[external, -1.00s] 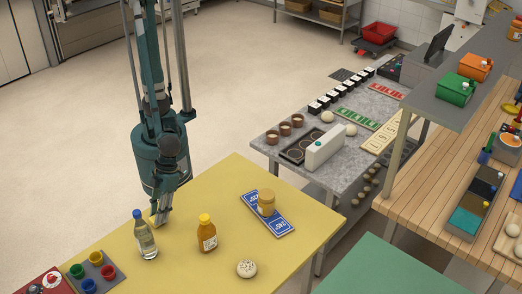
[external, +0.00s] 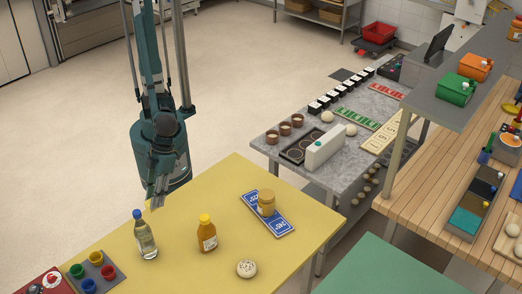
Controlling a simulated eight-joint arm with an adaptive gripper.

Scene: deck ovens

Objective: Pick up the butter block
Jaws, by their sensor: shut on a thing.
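My gripper (external: 156,202) is above the left part of the yellow table, behind the clear oil bottle. It is shut on the butter block (external: 152,205), a small pale yellow piece. The block is mostly hidden by the fingers and blends with the table colour, so its exact shape cannot be told. The gripper and block appear raised off the tabletop.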

